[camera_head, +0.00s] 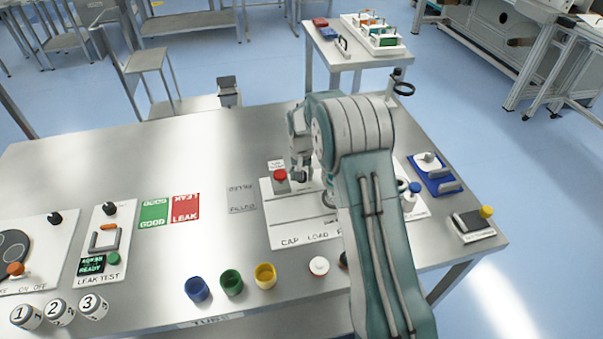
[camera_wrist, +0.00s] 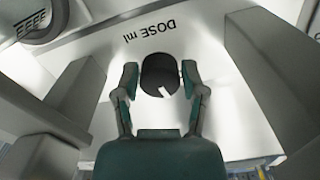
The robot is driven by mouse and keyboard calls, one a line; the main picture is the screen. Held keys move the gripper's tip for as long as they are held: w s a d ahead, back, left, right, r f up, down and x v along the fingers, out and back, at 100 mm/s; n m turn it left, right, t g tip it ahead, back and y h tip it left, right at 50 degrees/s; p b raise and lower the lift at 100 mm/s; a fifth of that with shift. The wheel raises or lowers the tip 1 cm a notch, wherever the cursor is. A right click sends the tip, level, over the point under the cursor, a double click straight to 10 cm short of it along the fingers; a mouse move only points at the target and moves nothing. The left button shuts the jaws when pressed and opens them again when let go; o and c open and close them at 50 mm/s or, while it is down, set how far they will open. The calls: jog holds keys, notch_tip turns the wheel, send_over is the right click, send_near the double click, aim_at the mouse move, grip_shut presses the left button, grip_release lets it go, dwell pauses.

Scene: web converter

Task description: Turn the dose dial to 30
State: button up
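The dose dial (camera_wrist: 158,72) is a round black knob with a short white mark on its lower edge, slightly right of centre in the wrist view. The words "DOSE ml" are printed on the white panel (camera_wrist: 240,100) beside it. No scale numbers can be read. My gripper (camera_wrist: 160,82) is open, with one finger on each side of the dial. Narrow gaps seem to show between fingers and knob; contact cannot be made out. In the head view, my gripper (camera_head: 301,176) is low over the filling station panel (camera_head: 285,232), and my arm hides much of that station.
A red button (camera_head: 280,175) on a grey block is just left of my gripper. Grey blocks (camera_wrist: 75,95) flank the dial in the wrist view. Blue, green and yellow cups (camera_head: 265,276) stand near the table's front.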

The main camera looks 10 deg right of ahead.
jog(key=shift+o, duration=0.2)
jog(key=shift+w+r, duration=0.15)
jog(key=shift+r, duration=0.05)
jog(key=shift+r, duration=0.35)
notch_tip(320, 180, up, 11)
jog(key=shift+a, duration=0.1)
notch_tip(320, 180, down, 12)
jog(key=n, duration=0.6)
jog(key=shift+r, duration=0.15)
dwell(0.4)
grip_shut()
